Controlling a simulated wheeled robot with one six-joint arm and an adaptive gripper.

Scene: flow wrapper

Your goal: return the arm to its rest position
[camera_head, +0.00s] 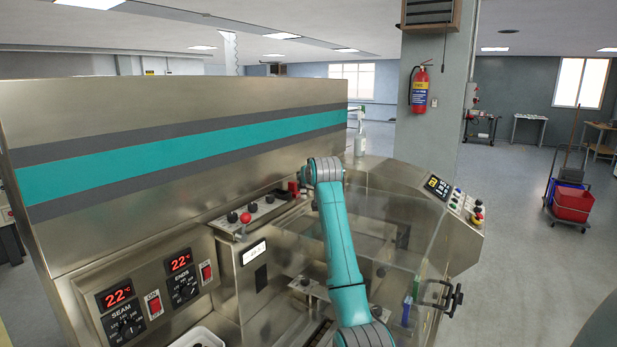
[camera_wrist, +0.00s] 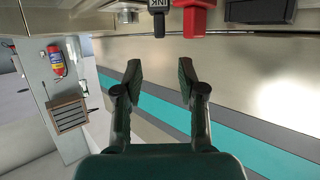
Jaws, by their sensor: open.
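My arm (camera_head: 340,235) is teal with grey joints. It rises from the bottom of the head view to a grey joint in front of the machine's guarded area. My gripper (camera_wrist: 159,76) shows in the wrist view with its two dark fingers apart and nothing between them. Beyond the fingers is the machine's metal wall with a teal stripe (camera_wrist: 158,98). I cannot make out the gripper in the head view.
The steel flow wrapper (camera_head: 190,100) fills the left and middle. A red block (camera_wrist: 193,18) and a black part labelled INK are close to the gripper in the wrist view. A clear guard (camera_head: 395,225) stands right of my arm. Open floor (camera_head: 520,270) lies further right.

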